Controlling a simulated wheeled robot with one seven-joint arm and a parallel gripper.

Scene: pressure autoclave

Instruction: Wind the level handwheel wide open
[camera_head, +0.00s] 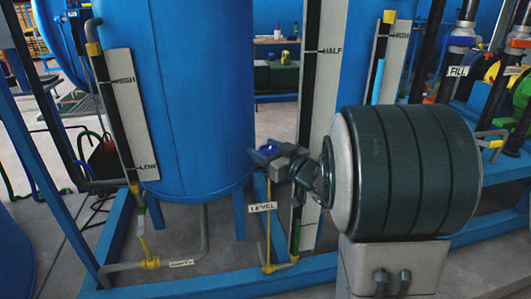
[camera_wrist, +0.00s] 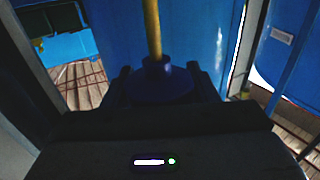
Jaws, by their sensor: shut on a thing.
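The level handwheel (camera_head: 268,150) is a small blue wheel on top of a thin yellow stem, above a white tag reading LEVEL (camera_head: 262,207). My gripper (camera_head: 272,160) reaches it from the right and is shut on it in the head view. In the wrist view the blue handwheel (camera_wrist: 158,82) sits between the two dark fingers of my gripper (camera_wrist: 160,88), with the yellow stem rising from its hub. My gripper and arm hide part of the wheel in the head view. How far the wheel is turned cannot be told.
A large blue tank (camera_head: 190,90) stands just behind and left of the wheel. A gauge board marked HALF (camera_head: 318,90) stands behind my arm. Blue frame rails (camera_head: 215,287) run along the floor. A FILL tag (camera_head: 457,71) hangs among pipes at the right.

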